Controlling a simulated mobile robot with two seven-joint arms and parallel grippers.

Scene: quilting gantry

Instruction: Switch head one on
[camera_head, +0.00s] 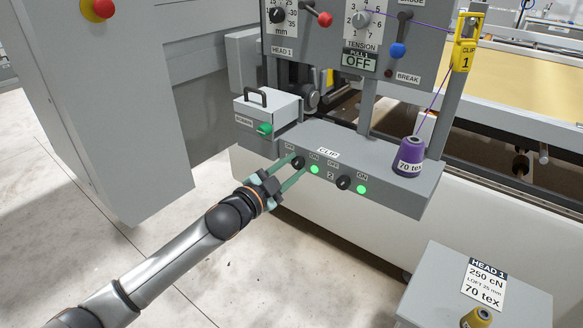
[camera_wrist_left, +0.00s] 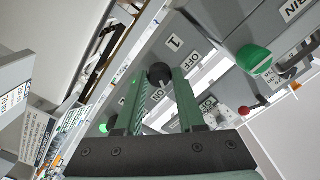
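The grey switch box (camera_head: 345,168) marked CLIP carries two dark knobs with OFF and ON marks. Knob one (camera_head: 298,162) is at its left end and shows in the wrist view as a dark round knob (camera_wrist_left: 159,74), with 1, OFF and ON around it. A lit green lamp (camera_head: 314,169) is beside it. My left gripper (camera_head: 299,164) has its two green fingers on either side of knob one; in the wrist view the knob nearly fills the gap between the fingertips. Whether they press on it I cannot tell. A display (camera_head: 359,61) above reads OFF. My right gripper is not in view.
Knob two (camera_head: 343,183) and its lit green lamp (camera_head: 361,189) are to the right. A purple thread cone (camera_head: 410,156) stands on the box's right end. A handled box with a green knob (camera_head: 265,129) is behind the gripper. Red (camera_head: 325,19) and blue (camera_head: 398,50) levers are above.

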